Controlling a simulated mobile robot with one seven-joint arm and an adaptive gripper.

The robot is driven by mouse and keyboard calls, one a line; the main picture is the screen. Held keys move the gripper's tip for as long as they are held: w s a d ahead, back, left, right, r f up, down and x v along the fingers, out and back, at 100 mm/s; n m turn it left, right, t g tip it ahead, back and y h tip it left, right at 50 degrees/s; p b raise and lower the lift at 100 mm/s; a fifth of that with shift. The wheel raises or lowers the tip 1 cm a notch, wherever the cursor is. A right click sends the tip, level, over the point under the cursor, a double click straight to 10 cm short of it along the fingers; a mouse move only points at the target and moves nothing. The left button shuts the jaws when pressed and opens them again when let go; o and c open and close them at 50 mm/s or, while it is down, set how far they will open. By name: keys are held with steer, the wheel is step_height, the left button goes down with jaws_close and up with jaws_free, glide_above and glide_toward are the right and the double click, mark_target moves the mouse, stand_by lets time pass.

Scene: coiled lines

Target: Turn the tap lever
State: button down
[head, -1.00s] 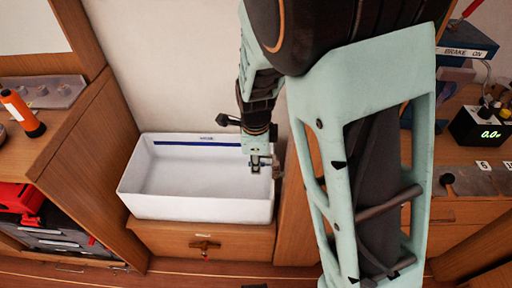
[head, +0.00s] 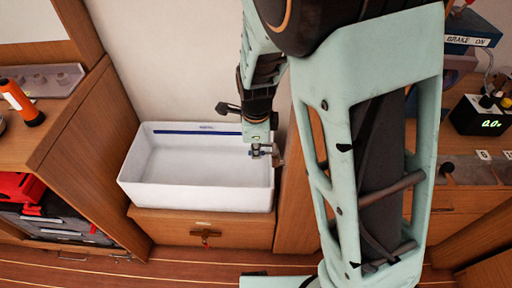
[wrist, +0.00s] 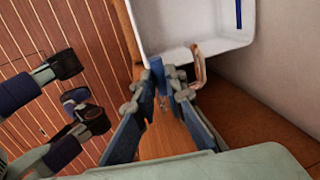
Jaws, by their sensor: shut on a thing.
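A white basin (head: 150,190) with a blue stripe along its back wall sits on a wooden cabinet. A brownish copper-coloured tap part (head: 279,157) stands at the basin's right end; it also shows in the wrist view, as an upright curved piece (wrist: 198,66) just right of the fingertips. My gripper (head: 264,152) points down at the basin's right end. In the wrist view its blue-grey fingers (wrist: 169,76) are close together at the basin's near rim, shut on what appears to be the tap lever. The fingers hide most of the held part.
A brass fitting (head: 206,235) sits on the cabinet front below the basin. Wooden panels flank the basin. An orange-and-black torch (head: 22,102) lies on the left counter. A black digital display (head: 482,116) stands at the right. My arm covers the middle right.

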steer(key=shift+s+d+n+y+b, duration=0.15)
steer(key=shift+s+n+b, duration=0.25)
steer(key=shift+n, duration=0.6)
steer(key=shift+s+d+n+y+b, duration=0.25)
steer(key=shift+s+n, duration=0.3)
steer(key=shift+n, duration=0.45)
steer(key=shift+s+d+n+y+b, duration=0.1)
steer(key=shift+s+n+b, duration=0.35)
steer(key=shift+n, duration=0.55)
steer(key=c, duration=2)
jaws_free()
steer(key=shift+o, duration=0.2)
steer(key=shift+r, duration=0.1)
steer(key=v, duration=0.7)
steer(key=shift+r, duration=0.2)
